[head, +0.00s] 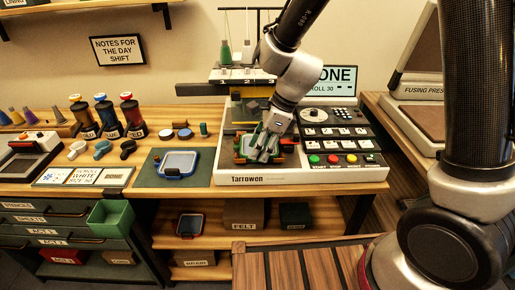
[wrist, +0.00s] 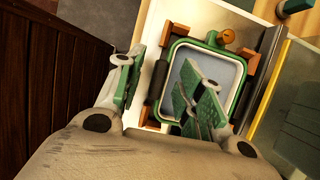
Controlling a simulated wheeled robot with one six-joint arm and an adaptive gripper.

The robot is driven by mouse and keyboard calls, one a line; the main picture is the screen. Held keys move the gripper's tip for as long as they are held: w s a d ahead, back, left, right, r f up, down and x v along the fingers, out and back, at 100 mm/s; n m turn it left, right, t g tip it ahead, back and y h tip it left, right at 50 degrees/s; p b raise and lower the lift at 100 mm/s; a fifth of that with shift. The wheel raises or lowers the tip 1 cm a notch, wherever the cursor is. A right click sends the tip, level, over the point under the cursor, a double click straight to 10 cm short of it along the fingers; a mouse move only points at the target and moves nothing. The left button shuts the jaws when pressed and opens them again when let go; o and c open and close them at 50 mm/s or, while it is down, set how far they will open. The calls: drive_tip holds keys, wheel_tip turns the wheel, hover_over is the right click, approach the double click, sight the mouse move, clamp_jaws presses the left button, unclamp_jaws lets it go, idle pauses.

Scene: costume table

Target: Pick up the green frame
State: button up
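The green frame (wrist: 238,103), a rounded hoop with a pale grey-blue inside and a brass knob at one end, sits between orange-brown corner blocks on the white machine in the wrist view. In the head view the green frame (head: 239,150) is partly hidden by my gripper (head: 263,150). My gripper (wrist: 163,76) is open, its two green-padded fingers well apart. In the wrist view one finger overlaps the frame's inside and the other is beyond its left side, with a dark bar between. I cannot tell whether either finger touches the frame.
The machine's button panel (head: 335,160) lies right of the frame. A blue-grey frame (head: 178,163) rests on a dark mat to the left. A small screen (head: 339,80) rises behind the panel.

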drive_tip(key=shift+f, duration=0.15)
drive_tip(key=shift+c, duration=0.3)
clamp_jaws()
drive_tip(key=shift+r, duration=0.7)
wheel_tip(320, 180, up, 2)
drive_tip(key=shift+r, duration=0.1)
drive_tip(key=s, duration=1.7)
drive_tip(key=shift+s+a+n, duration=0.3)
drive_tip(key=shift+s+a, duration=0.05)
drive_tip(key=shift+a, duration=0.05)
